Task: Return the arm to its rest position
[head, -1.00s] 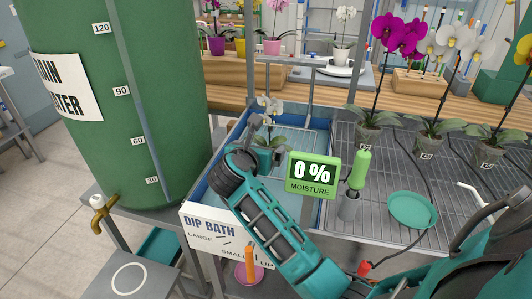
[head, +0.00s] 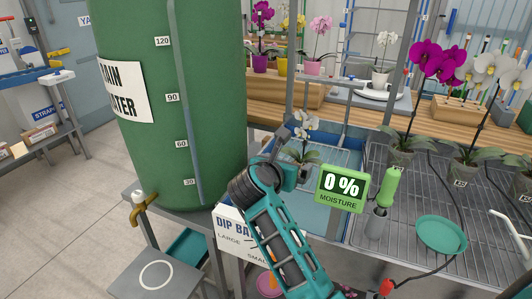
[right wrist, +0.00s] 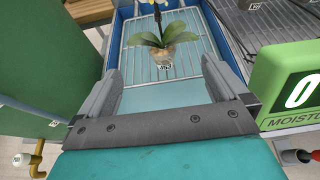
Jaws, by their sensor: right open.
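My right arm reaches up from the bottom of the head view, and its gripper (head: 284,139) is over the dip bath. In the right wrist view the two fingers (right wrist: 159,93) are wide apart with nothing between them. A small white orchid (head: 304,150) in a clear pot stands on the rack in the blue dip bath (head: 340,192); it also shows ahead of the fingers in the right wrist view (right wrist: 167,57), apart from them. My left gripper is not in view.
A green rain water tank (head: 185,110) stands at left. A green moisture display reading 0 % (head: 342,188) is close on the right of my arm. A wire bench (head: 400,190) carries potted orchids, a green-handled probe (head: 390,187) and a teal saucer (head: 441,235).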

